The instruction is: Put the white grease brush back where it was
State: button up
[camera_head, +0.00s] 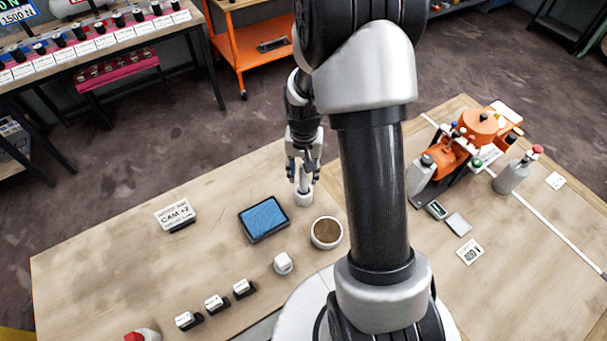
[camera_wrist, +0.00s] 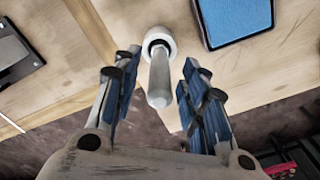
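The white grease brush shows in the wrist view as a pale rod (camera_wrist: 159,78), its rounded end towards the camera. Its other end is inside a dark-rimmed white round holder (camera_wrist: 158,42), which stands on the table; in the head view the holder (camera_head: 303,198) is below my gripper (camera_head: 304,172). In the wrist view my gripper (camera_wrist: 156,95) has its blue-padded fingers apart, one on each side of the rod, with visible gaps. It is open and holds nothing. The brush's bristles are hidden.
A blue-topped tray (camera_head: 264,218) and a round white dish with brown contents (camera_head: 326,232) are close by. A small white piece (camera_head: 283,264) stands nearer. A CAM +2 sign (camera_head: 175,214) is left; an orange machine (camera_head: 455,150) is right.

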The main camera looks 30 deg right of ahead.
notch_tip(320, 180, up, 9)
jog(key=shift+s+f+p, duration=0.1)
jog(key=shift+f+p, duration=0.05)
jog(key=shift+p, duration=0.85)
jog(key=s+a+r+n+t, duration=0.1)
jog(key=s+a+r+n, duration=0.1)
jog(key=s+a+r, duration=0.35)
jog(key=s+a+r+n+t, duration=0.1)
jog(key=s+a+r, duration=0.1)
jog(key=r, duration=0.7)
jog(key=s+a+r+n+t, duration=0.1)
jog(key=s+a+r+n, duration=0.1)
jog(key=s, duration=0.3)
jog(key=s+a+r+n+t, duration=0.1)
jog(key=s+a+r+n, duration=0.1)
jog(key=s, duration=0.4)
jog(key=shift+s+a+r, duration=0.3)
jog(key=shift+a+r, duration=0.05)
jog(key=shift+r, duration=0.15)
notch_tip(320, 180, down, 2)
jog(key=shift+f+b, duration=0.15)
jog(key=shift+b, duration=1.05)
